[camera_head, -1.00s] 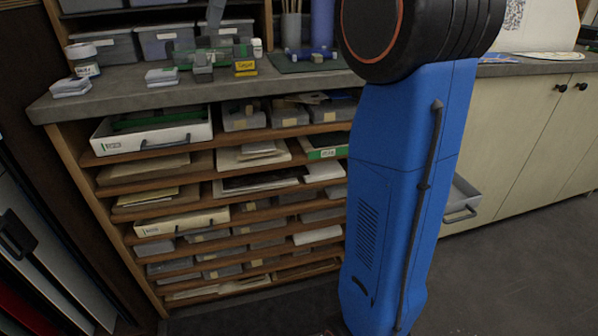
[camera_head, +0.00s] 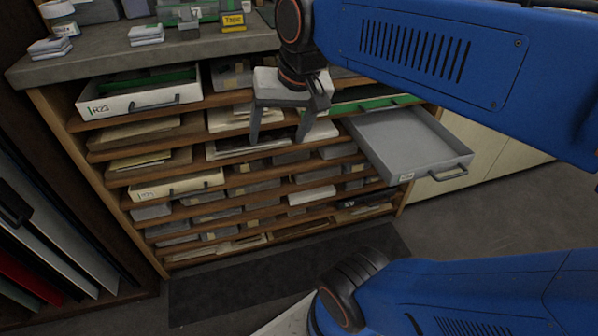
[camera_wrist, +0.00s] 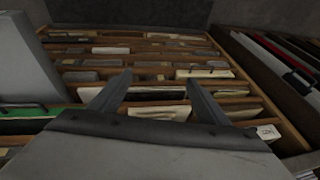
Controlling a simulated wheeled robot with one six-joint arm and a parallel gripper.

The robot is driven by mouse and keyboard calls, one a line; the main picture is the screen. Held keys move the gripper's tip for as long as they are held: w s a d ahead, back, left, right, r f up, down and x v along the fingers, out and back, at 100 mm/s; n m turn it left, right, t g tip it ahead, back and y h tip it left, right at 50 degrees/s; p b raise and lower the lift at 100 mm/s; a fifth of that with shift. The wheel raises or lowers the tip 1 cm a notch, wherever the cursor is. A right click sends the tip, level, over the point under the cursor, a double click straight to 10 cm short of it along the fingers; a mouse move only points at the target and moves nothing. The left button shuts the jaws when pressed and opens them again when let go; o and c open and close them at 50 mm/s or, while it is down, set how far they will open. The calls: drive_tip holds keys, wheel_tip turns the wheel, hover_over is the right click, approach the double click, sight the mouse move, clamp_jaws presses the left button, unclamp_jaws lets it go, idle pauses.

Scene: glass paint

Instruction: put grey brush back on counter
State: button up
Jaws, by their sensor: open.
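My gripper (camera_head: 281,124) is open and empty in the head view, pointing down in front of the shelf rack. Its two grey fingers also show spread apart in the wrist view (camera_wrist: 160,92), with nothing between them. The counter (camera_head: 90,66) runs along the top of the rack, and only its left part shows beside my arm. No grey brush can be made out in either view now.
A grey drawer (camera_head: 462,158) stands pulled out to the right of my gripper and looks empty. White trays (camera_head: 150,100) and papers fill the shelves. Small boxes and a yellow tape box (camera_head: 233,21) stand on the counter. A dark mat (camera_head: 210,293) lies on the floor.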

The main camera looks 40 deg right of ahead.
drive_tip(key=s+d+f+n, duration=0.1)
drive_tip(key=s+f+n, duration=0.3)
drive_tip(key=f, duration=0.5)
drive_tip(key=shift+s+t+h, duration=0.3)
drive_tip(key=shift+s, duration=0.55)
